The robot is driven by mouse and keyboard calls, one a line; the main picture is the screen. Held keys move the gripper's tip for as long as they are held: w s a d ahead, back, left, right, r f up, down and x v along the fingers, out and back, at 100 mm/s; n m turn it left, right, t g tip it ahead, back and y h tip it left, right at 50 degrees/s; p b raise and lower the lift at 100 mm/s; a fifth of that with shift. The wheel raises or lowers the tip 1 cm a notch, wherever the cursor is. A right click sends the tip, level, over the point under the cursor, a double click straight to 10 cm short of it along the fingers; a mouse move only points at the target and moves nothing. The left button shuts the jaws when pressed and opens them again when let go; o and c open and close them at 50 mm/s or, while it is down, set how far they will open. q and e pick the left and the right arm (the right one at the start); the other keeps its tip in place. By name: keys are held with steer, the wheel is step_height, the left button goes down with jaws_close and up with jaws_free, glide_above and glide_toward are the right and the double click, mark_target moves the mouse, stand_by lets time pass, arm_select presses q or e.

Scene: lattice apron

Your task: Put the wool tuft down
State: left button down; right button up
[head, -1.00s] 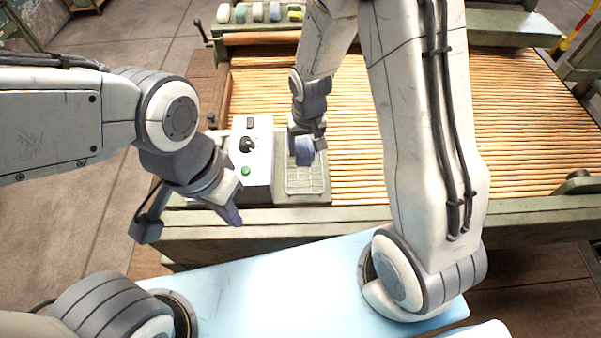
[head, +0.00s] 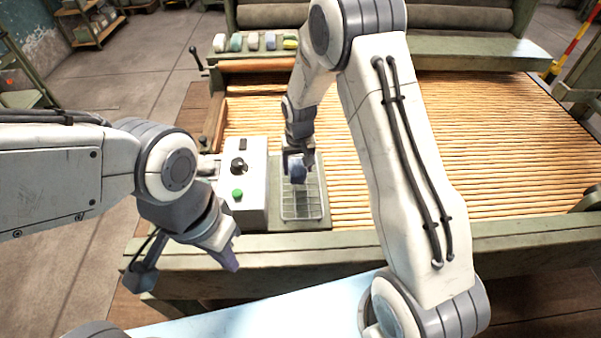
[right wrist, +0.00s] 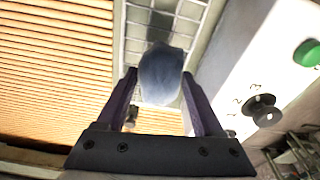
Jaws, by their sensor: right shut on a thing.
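A blue-grey wool tuft (right wrist: 161,74) sits between the fingers of my right gripper (right wrist: 162,88) in the right wrist view. In the head view the tuft (head: 297,168) shows at the end of my right gripper (head: 299,160), over the back part of a wire-grid tray (head: 303,214). The grid (right wrist: 150,30) also shows behind the tuft in the right wrist view. I cannot tell whether the tuft touches the grid. My left gripper (head: 225,258) hangs in front of the control box, apart from the tuft; its finger gap is not clear.
A white control box (head: 246,200) with a black knob and a green button stands left of the tray. A wide bed of wooden slats (head: 480,140) lies to the right. Several coloured tufts (head: 252,41) lie in a row at the back.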

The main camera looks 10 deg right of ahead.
mark_target(300, 174)
steer(key=shift+w+d+f, duration=0.5)
steer(key=shift+w, duration=0.15)
steer(key=shift+f, duration=2.05)
steer(key=shift+f, duration=0.1)
steer(key=shift+f, duration=0.15)
steer(key=o, duration=1.3)
steer(key=shift+r, duration=0.2)
